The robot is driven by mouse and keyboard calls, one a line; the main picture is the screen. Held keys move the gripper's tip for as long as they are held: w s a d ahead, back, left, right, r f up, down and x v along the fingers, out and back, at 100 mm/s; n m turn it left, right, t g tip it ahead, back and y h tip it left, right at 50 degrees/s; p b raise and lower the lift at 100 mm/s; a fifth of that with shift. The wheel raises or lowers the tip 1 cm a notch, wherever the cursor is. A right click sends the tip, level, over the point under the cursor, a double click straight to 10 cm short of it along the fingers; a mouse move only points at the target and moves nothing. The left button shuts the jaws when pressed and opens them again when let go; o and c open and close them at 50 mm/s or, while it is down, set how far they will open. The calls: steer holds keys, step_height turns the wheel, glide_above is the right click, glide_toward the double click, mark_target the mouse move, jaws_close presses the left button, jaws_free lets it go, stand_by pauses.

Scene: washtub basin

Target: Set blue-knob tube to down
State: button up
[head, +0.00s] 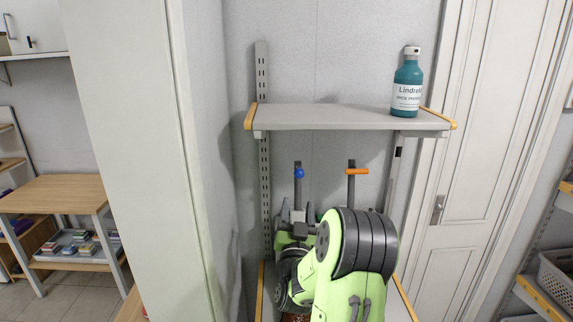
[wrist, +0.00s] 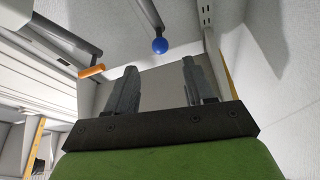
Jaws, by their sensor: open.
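The blue knob (head: 299,173) shows on a dark tube (head: 298,191) against the wall, below the upper shelf. In the head view the tube looks upright, and its lower end is hidden by my arm. In the wrist view the blue knob (wrist: 160,46) sits at the end of its dark tube (wrist: 148,13), past the fingertips and between them in the picture. My gripper (wrist: 158,68) is open and empty, with both fingers pointing toward the knob and apart from it. In the head view my gripper (head: 298,214) is just below the knob, partly hidden by my arm.
A second dark tube with an orange handle (head: 357,171) stands to the right; its handle is left of the knob in the wrist view (wrist: 91,71). A grey shelf (head: 330,116) above bears a teal bottle (head: 407,82). A white cabinet side (head: 130,150) stands left.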

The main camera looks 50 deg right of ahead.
mark_target(299, 166)
steer(key=p+x, duration=0.3)
steer(key=x, duration=1.2)
steer(key=shift+w+d, duration=0.15)
steer(key=shift+w, duration=0.05)
jaws_close()
